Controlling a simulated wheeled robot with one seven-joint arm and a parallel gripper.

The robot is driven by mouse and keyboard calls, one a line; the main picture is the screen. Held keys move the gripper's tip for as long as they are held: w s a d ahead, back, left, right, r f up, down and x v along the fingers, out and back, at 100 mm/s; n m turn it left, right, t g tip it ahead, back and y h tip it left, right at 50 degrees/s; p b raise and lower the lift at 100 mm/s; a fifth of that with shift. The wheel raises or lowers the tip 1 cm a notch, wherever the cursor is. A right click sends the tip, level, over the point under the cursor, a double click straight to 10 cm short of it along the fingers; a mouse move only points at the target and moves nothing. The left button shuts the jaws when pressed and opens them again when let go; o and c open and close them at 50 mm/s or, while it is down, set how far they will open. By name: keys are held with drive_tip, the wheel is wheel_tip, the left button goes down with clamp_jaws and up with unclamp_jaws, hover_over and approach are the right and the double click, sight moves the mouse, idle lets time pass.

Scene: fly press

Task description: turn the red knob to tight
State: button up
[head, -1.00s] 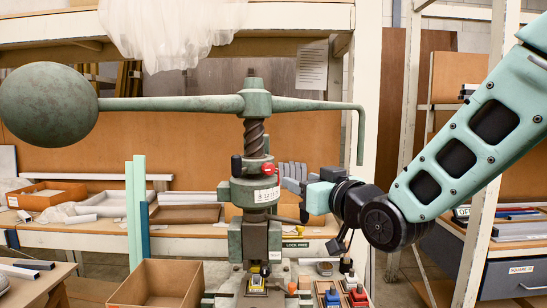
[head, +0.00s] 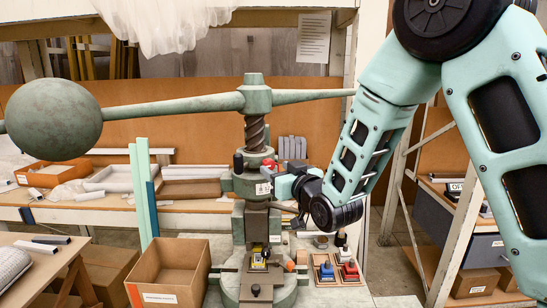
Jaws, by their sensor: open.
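The red knob (head: 268,162) is small and sits on the collar of the green fly press (head: 256,100), just below the screw. A black knob (head: 238,163) is on the collar's left side. My gripper (head: 272,184) comes in from the right, just below the red knob and in front of the press head. It is open. Its fingertips are small here and partly merge with the press, so I cannot tell whether they touch it. The red knob looks apart from the fingers.
The press's long lever carries a heavy ball (head: 53,120) at left; its right end is behind my arm. A cardboard box (head: 168,275) stands at lower left. A wooden tray (head: 338,281) with red and blue items is right of the press base. A shelf stands behind.

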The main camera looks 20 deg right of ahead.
sight(267, 163)
drive_tip(key=shift+p+x, duration=0.4)
drive_tip(key=shift+x, duration=0.95)
drive_tip(key=c, duration=1)
drive_tip(key=shift+o, duration=0.2)
